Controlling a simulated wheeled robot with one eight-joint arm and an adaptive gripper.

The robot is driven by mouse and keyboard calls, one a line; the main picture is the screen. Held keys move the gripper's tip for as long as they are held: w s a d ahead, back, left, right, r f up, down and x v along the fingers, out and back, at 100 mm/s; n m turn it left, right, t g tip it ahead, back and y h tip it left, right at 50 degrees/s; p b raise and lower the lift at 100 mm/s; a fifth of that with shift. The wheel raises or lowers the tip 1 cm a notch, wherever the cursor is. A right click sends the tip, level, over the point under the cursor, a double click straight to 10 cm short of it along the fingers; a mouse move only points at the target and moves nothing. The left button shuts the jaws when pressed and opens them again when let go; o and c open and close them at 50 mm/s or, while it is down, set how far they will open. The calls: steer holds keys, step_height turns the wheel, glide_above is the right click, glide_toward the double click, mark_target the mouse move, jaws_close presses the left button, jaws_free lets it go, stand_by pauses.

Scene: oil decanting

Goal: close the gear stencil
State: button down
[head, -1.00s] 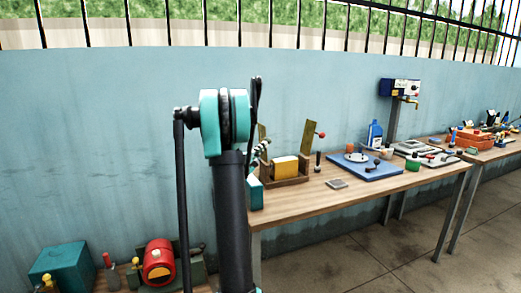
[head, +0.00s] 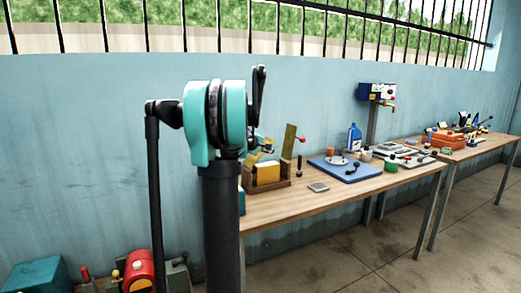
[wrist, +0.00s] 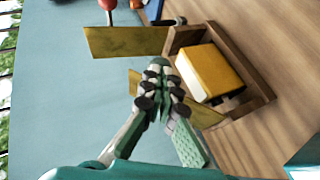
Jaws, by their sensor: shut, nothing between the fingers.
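A wooden holder (head: 285,179) on the workbench carries a yellow block (head: 267,173). It also shows in the wrist view (wrist: 259,87), with the block (wrist: 208,72) inside. A brass plate (head: 289,140) stands up at its right end; it also shows in the wrist view (wrist: 125,41). A second brass plate (wrist: 205,116) at the near end is tilted and partly hidden behind my gripper. I cannot tell which plate is the gear stencil; no gear shape shows. My gripper (wrist: 160,75) is shut and empty, right at the second plate; contact is unclear.
A blue board (head: 345,168) with small parts, a blue bottle (head: 354,137) and a small grey plate (head: 318,187) are to the right on the bench. A red-knobbed lever (head: 301,140) stands beside the upright plate. A blue wall is behind.

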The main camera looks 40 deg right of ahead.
steer(key=s+d+f+m+y, duration=0.1)
steer(key=d+f+m+y, duration=0.1)
steer(key=d+f+y, duration=0.4)
steer(key=shift+s+d+f, duration=0.2)
steer(key=shift+f, duration=0.4)
stand_by(0.5)
steer(key=s+d+v, duration=0.1)
steer(key=v, duration=1.3)
steer(key=shift+d+r, duration=0.25)
steer(key=shift+w+a, duration=0.1)
